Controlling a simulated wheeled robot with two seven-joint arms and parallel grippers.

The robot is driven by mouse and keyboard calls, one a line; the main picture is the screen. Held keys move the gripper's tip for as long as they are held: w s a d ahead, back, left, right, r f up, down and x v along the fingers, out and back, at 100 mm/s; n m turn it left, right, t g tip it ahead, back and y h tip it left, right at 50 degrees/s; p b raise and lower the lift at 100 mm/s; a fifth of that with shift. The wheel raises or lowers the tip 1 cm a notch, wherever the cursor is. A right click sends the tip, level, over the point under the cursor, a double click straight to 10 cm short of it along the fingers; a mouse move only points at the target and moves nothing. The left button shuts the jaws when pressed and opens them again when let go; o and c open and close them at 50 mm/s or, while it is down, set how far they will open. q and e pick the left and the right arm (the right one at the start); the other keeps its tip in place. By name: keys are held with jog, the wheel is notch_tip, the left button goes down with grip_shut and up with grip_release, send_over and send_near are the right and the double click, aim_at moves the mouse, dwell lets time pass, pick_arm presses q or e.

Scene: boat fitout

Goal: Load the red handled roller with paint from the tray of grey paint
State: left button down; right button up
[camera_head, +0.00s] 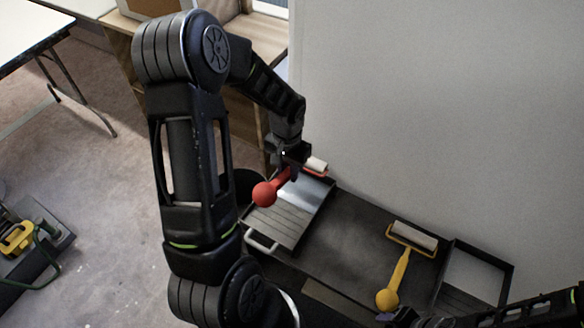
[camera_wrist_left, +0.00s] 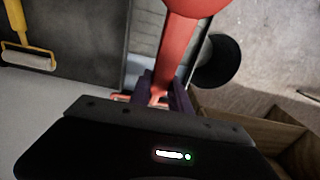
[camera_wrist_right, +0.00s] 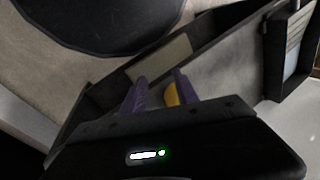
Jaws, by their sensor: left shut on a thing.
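The red-handled roller (camera_head: 267,193) is in my left gripper (camera_head: 288,170), which is shut on its handle. Its red ball end points toward the front left, and its pale roller sleeve (camera_head: 316,165) is at the far end of the left paint tray (camera_head: 272,226). I cannot tell whether the sleeve touches the paint. In the left wrist view, the red handle (camera_wrist_left: 180,45) runs between the purple fingers (camera_wrist_left: 160,95); the sleeve is mostly hidden. My right gripper (camera_wrist_right: 158,92) has its fingers apart, near the yellow roller's ball end (camera_wrist_right: 171,94).
The yellow-handled roller (camera_head: 396,270) lies on the dark bench surface (camera_head: 350,235) between the trays. A second tray (camera_head: 442,262) stands at the right. A pale wall (camera_head: 430,110) rises behind the bench. A wooden shelf (camera_head: 245,145) is at the back left.

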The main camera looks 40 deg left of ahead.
pick_arm(q)
jog(key=shift+s+r, duration=0.1)
jog(key=shift+s, duration=0.3)
jog(key=shift+w+g, duration=0.1)
jog(key=shift+g, duration=0.2)
notch_tip(320, 180, down, 12)
jog(key=b, duration=0.9)
jog(key=shift+f+b, duration=0.6)
jog(key=shift+f, duration=0.05)
dwell(1.1)
jog(key=shift+r, duration=0.15)
notch_tip(320, 180, up, 9)
jog(key=p, duration=0.6)
jog(key=shift+p, duration=0.4)
